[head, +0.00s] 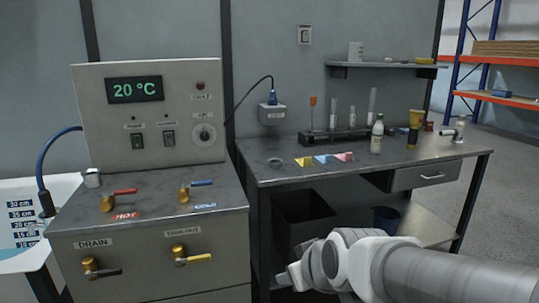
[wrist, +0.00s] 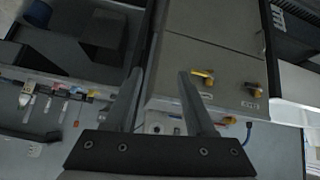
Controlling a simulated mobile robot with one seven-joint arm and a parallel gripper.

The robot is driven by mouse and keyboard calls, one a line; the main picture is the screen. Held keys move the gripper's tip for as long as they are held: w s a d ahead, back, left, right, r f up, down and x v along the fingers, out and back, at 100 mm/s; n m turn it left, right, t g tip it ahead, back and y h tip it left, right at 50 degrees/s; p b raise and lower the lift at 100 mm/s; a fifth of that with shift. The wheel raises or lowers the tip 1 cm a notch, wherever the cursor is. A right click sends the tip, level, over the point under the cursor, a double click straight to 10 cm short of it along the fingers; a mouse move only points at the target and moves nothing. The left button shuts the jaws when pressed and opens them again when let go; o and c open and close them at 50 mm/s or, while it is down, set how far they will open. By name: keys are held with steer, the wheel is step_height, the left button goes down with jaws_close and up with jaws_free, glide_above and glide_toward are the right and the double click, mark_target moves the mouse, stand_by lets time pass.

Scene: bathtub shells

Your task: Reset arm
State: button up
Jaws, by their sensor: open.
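My gripper (wrist: 160,100) is open, with nothing between its two grey fingers in the wrist view. In the head view my white and grey arm reaches in from the lower right, and the gripper end (head: 285,279) is low in front of the dark workbench. It is apart from the bench and from the control cabinet. In the wrist view the fingers point toward the cabinet front (wrist: 208,50) and its valves, which appear upside down.
A cabinet (head: 150,240) with a 20 °C panel (head: 150,120) and several valves stands left. A white tub (head: 40,215) is at the far left. The workbench (head: 420,160) holds bottles, coloured pieces and a tube rack (head: 335,136).

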steer(key=s+d+r+m+g+h, duration=0.25)
steer(key=s+d+m, duration=0.25)
steer(key=s+d, duration=0.6)
step_height(320, 180, up, 20)
steer(key=s+a+p, duration=0.2)
steer(key=p, duration=1.8)
steer(key=shift+a, duration=0.1)
